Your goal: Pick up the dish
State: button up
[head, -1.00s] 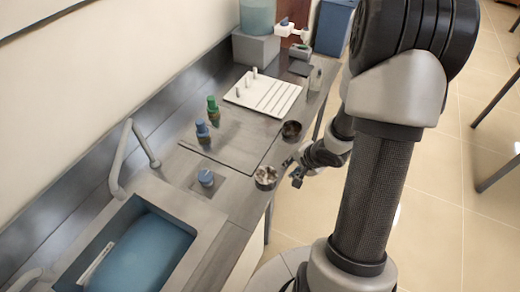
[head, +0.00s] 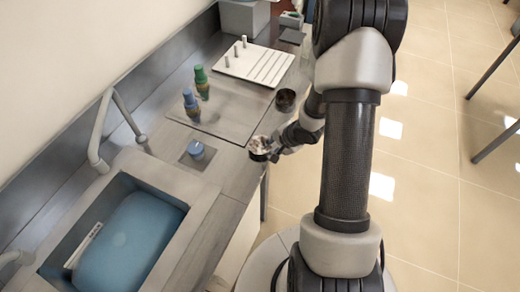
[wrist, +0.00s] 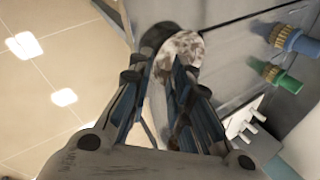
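The near dish, a small round dark dish (head: 259,148) with mottled whitish contents, sits at the counter's front edge. My gripper (head: 277,149) is right at its right side in the head view. I cannot tell whether either fingertip touches the dish. A second dark dish (head: 285,99) stands farther back along the same edge.
A white slotted rack (head: 258,66) is farther back. Open floor lies right.

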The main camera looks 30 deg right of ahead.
aim_at(264, 152)
jog(key=b+x, duration=0.3)
jog(key=x, duration=0.2)
jog(key=shift+d, duration=0.15)
jog(key=shift+c, duration=0.5)
grip_shut()
